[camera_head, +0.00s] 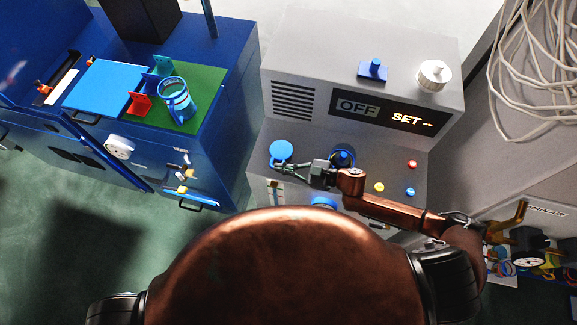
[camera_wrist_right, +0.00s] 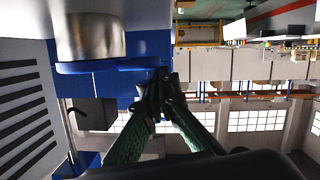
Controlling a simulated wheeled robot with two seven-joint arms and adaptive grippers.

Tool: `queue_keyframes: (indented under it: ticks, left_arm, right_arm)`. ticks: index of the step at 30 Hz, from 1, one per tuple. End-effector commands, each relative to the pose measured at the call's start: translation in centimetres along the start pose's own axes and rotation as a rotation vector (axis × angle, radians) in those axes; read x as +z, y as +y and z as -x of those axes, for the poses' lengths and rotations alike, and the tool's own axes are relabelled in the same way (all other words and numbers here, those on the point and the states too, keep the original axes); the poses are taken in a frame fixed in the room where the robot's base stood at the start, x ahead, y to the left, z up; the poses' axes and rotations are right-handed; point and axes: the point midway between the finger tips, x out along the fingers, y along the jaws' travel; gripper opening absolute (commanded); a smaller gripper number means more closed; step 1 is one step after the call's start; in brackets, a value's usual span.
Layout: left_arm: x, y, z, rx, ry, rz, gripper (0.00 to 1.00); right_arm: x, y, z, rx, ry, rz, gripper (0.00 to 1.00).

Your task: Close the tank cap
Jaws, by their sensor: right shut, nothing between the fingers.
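The tank cap (camera_head: 281,151) is a round blue disc at the left end of the grey machine's lower deck in the head view. In the wrist view the cap (camera_wrist_right: 110,67) appears edge-on as a thin blue plate beside a metal cylinder (camera_wrist_right: 90,35). My right gripper (camera_head: 279,167) reaches in from the right, its fingertips close to the cap's near edge. In the wrist view its green fingers (camera_wrist_right: 162,78) are together and empty, near the blue plate's end. I cannot tell whether they touch it. My left gripper is not in view.
The grey machine (camera_head: 300,50) carries a dark knob with a blue top (camera_head: 343,155) just beyond my right wrist. Red, yellow and blue buttons (camera_head: 379,187) lie to the right. A blue bench (camera_head: 225,75) with a cup (camera_head: 176,98) stands left, across a gap.

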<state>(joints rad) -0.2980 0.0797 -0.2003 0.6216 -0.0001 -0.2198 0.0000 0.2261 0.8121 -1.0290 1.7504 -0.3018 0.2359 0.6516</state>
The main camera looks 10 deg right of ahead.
Motion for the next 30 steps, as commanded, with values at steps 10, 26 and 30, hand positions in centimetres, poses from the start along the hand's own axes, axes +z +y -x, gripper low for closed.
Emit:
queue_keyframes:
  ticks: [10, 26, 30]
  left_arm:
    - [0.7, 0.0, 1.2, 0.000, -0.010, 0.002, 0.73]
    - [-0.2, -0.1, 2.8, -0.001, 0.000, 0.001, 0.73]
    - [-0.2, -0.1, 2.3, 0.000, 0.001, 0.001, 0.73]
  right_arm:
    - [-1.0, 0.2, 0.4, 0.003, 0.000, -0.003, 0.00]
    - [-3.5, 0.3, 6.8, 0.003, -0.005, -0.002, 0.00]
    - [-3.6, 0.3, 9.2, 0.002, -0.003, -0.001, 0.00]
